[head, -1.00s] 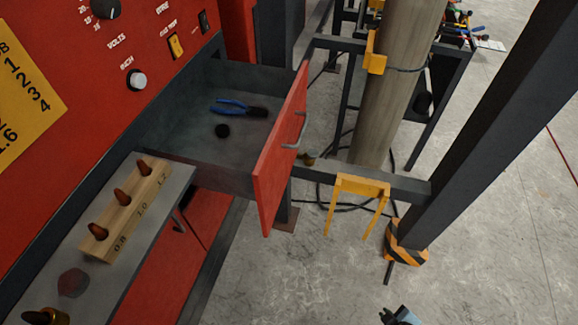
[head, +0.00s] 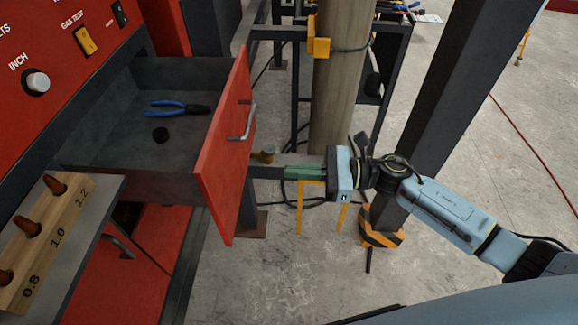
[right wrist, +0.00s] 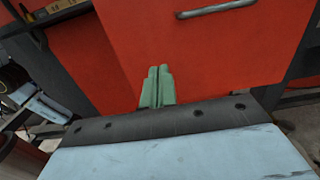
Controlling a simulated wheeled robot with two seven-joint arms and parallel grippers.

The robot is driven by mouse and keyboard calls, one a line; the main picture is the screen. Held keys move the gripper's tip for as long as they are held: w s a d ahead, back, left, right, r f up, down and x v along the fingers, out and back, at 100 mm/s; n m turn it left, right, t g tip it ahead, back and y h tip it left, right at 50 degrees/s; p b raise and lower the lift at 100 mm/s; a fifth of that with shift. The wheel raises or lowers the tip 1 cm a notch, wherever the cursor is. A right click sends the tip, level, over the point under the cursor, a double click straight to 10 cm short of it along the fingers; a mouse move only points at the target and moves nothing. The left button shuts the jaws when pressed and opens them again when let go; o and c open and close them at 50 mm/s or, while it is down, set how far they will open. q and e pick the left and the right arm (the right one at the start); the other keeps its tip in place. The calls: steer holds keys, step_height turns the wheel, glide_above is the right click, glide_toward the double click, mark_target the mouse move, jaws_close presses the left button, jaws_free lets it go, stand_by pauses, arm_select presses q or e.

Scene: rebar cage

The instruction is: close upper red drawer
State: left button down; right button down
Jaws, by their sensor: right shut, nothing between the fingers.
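The upper red drawer (head: 222,150) is pulled out of the red cabinet. In the right wrist view the fingers (right wrist: 157,72) show against the red front (right wrist: 195,55), below the handle (right wrist: 216,8). I cannot tell whether they touch it. My left gripper is not in view.
A shelf at lower left bears a wooden block (head: 45,235) marked 0.8, 1.0, 1.2. A dark post (head: 455,90) with a striped base (head: 381,228) stands behind my right arm. A grey cylinder (head: 340,90) and dark frame stand beyond the drawer.

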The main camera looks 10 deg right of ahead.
steer(key=p, duration=0.2)
glide_toward(228, 167)
steer(key=x, duration=0.5)
steer(key=shift+a+r, duration=0.15)
steer(key=shift+a, duration=0.15)
steer(key=shift+w+a+p, duration=0.15)
steer(key=shift+a+p, duration=0.15)
steer(key=shift+a, duration=0.35)
